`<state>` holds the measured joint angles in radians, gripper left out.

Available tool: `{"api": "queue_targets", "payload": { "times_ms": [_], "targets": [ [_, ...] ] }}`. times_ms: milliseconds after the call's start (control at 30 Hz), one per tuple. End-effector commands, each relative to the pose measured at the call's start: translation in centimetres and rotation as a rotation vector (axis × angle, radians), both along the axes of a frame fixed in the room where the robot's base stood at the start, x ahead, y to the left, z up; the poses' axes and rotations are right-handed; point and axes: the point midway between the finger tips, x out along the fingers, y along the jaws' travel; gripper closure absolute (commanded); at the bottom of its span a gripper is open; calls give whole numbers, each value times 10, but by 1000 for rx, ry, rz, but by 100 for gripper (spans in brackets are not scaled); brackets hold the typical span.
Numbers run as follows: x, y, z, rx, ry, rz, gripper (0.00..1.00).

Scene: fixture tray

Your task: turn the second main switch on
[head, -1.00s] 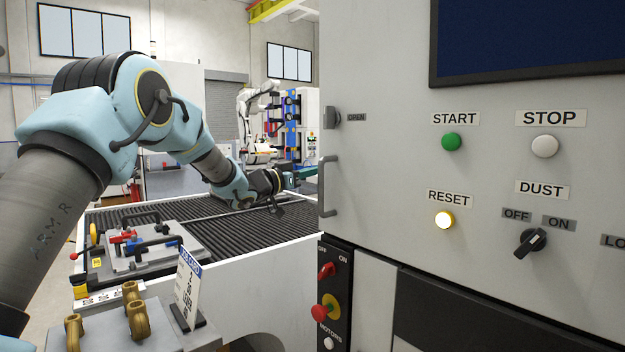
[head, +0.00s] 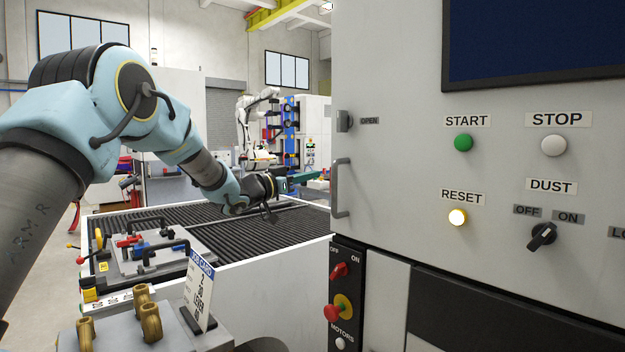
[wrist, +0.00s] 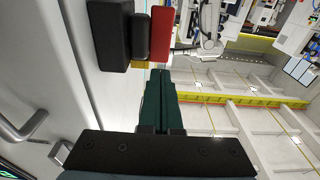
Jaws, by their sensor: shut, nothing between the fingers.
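A red rotary switch (head: 338,271) with OFF and ON labels is on the black strip at the lower left of the machine front. Its handle looks slanted, but I cannot tell its setting surely. No label marks a second main switch. My gripper (head: 305,177) is beyond the machine's left edge in the head view, well away from the red switch. In the wrist view the green fingers of my gripper (wrist: 160,74) are together and empty. They point toward a black block (wrist: 109,35) and a red piece (wrist: 161,32), which I cannot identify surely.
A red knob (head: 332,313) on yellow sits below the red switch. The panel has a black DUST knob (head: 542,236) and a lit RESET button (head: 457,217). A grey handle (head: 340,188) juts from the machine's left edge. A ribbed bed (head: 215,237) with a fixture lies left.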

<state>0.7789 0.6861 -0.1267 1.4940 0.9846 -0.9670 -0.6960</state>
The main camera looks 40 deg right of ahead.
Motion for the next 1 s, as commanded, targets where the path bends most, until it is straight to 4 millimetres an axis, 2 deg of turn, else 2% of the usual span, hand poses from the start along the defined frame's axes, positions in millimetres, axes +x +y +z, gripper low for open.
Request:
{"api": "queue_targets", "payload": {
  "times_ms": [500,633,867,967,1000],
  "targets": [
    [5,74,-4,0,0,1,100],
    [4,82,-4,1,1,0,100],
    [5,84,-3,1,1,1,100],
    [16,91,-6,16,4,44,100],
    [26,99,-9,32,7,84,100]
  ]
}}
